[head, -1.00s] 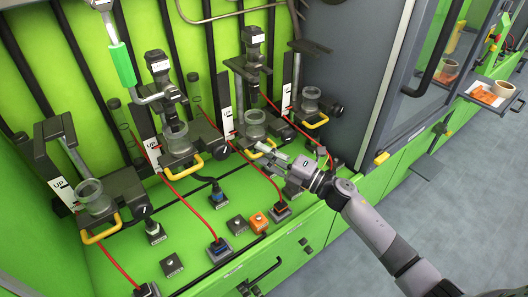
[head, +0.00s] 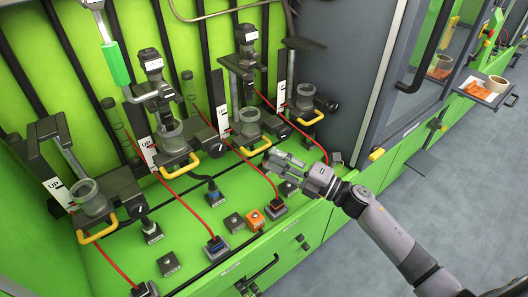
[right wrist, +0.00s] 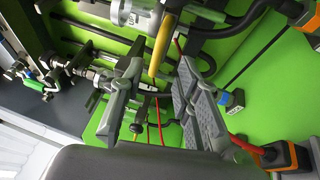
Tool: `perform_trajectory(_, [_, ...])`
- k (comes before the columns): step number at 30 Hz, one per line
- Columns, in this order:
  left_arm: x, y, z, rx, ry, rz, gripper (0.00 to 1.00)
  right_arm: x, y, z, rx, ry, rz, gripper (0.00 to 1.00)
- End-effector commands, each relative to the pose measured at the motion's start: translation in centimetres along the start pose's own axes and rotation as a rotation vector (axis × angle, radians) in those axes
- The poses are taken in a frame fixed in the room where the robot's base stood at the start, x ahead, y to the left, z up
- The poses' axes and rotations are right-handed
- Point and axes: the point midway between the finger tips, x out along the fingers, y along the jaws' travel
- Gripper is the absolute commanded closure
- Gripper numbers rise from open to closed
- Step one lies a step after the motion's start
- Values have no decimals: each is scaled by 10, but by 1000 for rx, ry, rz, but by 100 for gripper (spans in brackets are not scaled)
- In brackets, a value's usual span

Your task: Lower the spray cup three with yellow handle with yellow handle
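Spray cup three (head: 249,122) is the third from the left in the head view, a clear cup in a dark holder. Its yellow handle (head: 257,145) sticks out at the front. My right gripper (head: 276,160) is open and empty, just right of and in front of that handle. In the right wrist view a yellow handle (right wrist: 160,45) lies beyond and between the spread fingers, apparently without contact. My left gripper is not in view.
Other yellow-handled cups stand at left (head: 92,197), centre left (head: 173,138) and right (head: 305,96). Red cables, switches and an orange button (head: 255,220) lie on the green bench top (head: 200,205). A grey cabinet wall (head: 345,80) stands at right.

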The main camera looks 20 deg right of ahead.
Motion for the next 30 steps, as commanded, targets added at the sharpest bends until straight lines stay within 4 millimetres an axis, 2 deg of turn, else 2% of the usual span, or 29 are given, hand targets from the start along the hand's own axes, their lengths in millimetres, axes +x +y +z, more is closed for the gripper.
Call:
perform_trajectory(1, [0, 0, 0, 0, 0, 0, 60, -12, -2, 0, 0, 0, -4, 70])
perform_trajectory(6, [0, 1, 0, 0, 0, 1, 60, -44, -1, 0, 0, -1, -2, 70])
perform_trajectory(11, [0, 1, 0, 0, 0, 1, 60, -61, 0, 0, -1, -1, -1, 70])
perform_trajectory(30, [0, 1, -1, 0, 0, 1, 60, -65, 0, 1, 4, -8, 1, 70])
